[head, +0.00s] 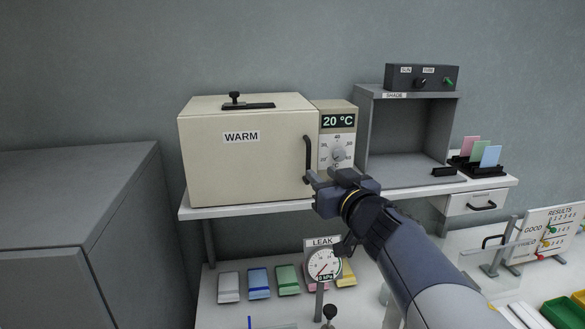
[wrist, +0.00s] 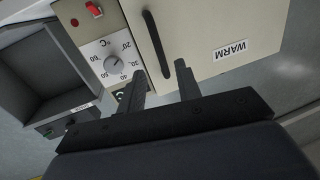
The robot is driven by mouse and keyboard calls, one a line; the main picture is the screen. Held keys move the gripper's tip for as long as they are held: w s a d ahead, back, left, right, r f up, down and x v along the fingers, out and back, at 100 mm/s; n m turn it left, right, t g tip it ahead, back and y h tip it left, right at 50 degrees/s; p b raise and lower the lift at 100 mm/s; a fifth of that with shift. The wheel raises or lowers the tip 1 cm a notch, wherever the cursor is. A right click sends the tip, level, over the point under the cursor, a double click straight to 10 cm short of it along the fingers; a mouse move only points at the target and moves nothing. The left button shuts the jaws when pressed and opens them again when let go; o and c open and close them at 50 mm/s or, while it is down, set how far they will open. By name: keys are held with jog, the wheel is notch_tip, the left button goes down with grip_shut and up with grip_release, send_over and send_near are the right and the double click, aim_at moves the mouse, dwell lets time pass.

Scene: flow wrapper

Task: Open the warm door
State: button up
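The warm box is a cream cabinet with a closed door (head: 240,160) labelled WARM, on a white shelf in the head view. Its dark vertical handle (head: 307,158) is on the door's right edge. In the wrist view the door (wrist: 215,25) appears turned over, with the handle (wrist: 157,42) ahead of my fingers. My gripper (head: 318,181) is at the lower right of the door, near the handle's lower end. In the wrist view my gripper (wrist: 160,85) has its two fingers apart with nothing between them. The handle lies beyond the fingertips, not between them.
A control panel (head: 338,135) with dial and 20 °C display adjoins the door. An open grey SHADE box (head: 363,135) stands to the right. The white shelf (head: 250,209) runs below, over a leak gauge (head: 323,264) and coloured packs. A grey cabinet (head: 75,195) stands left.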

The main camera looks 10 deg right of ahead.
aim_at(309, 163)
jog(key=w, duration=0.2)
jog(key=w+a, duration=0.1)
jog(key=w, duration=0.2)
jog(key=shift+w+a, duration=0.1)
jog(key=shift+w, duration=0.2)
grip_shut()
dwell(0.4)
